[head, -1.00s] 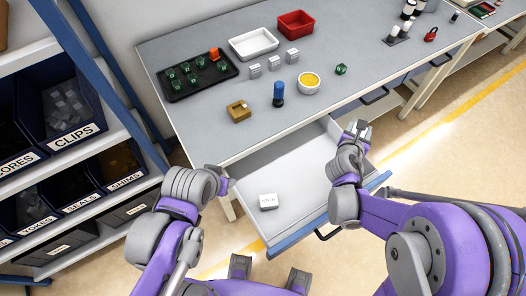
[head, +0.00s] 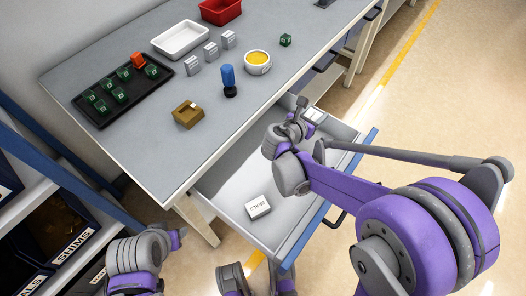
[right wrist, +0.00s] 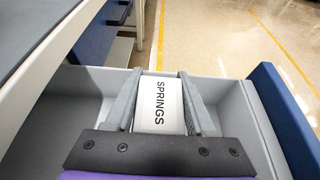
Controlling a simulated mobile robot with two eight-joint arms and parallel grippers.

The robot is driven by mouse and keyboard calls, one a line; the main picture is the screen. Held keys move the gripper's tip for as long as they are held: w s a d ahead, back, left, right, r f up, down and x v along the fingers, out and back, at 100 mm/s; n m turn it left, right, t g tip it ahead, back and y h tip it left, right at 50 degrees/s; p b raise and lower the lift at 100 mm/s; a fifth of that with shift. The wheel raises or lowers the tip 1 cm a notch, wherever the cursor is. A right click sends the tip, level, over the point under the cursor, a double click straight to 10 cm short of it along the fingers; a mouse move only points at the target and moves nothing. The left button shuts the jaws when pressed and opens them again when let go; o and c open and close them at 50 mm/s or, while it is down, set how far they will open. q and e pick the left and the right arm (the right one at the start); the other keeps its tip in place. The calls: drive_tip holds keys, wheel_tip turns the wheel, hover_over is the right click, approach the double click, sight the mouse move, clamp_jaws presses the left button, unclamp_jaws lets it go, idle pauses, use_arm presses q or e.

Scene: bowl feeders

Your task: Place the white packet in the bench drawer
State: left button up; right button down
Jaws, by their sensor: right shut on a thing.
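The white packet labelled SPRINGS (right wrist: 160,103) is between the fingers of my right gripper (right wrist: 160,100), which is shut on it. In the head view my right gripper (head: 298,112) is at the far right end of the open drawer (head: 232,180), with a bit of white packet (head: 314,115) beside it. The wrist view shows the packet within the drawer's walls; whether it touches the floor I cannot tell. A second white packet labelled SEALS (head: 258,207) lies in the drawer's near part. My left arm is at the lower left; its fingers do not show clearly.
On the bench (head: 150,120) stand a black tray (head: 100,88) of green cubes, a white tray (head: 180,39), a red tray (head: 220,10), several small white boxes (head: 211,52), a brown block (head: 187,115), a blue-handled stamp (head: 228,82) and a yellow-filled cup (head: 257,62).

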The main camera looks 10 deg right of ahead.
wheel_tip(320, 180, down, 10)
drive_tip(key=b, duration=0.2)
drive_tip(key=shift+b, duration=0.35)
drive_tip(key=shift+f, duration=0.1)
drive_tip(key=shift+c, duration=1.2)
unclamp_jaws()
drive_tip(key=shift+r, duration=0.3)
drive_tip(key=p+v, duration=0.1)
drive_tip(key=v, duration=1.1)
drive_tip(key=shift+a+f+p, duration=0.1)
drive_tip(key=shift+p, duration=0.3)
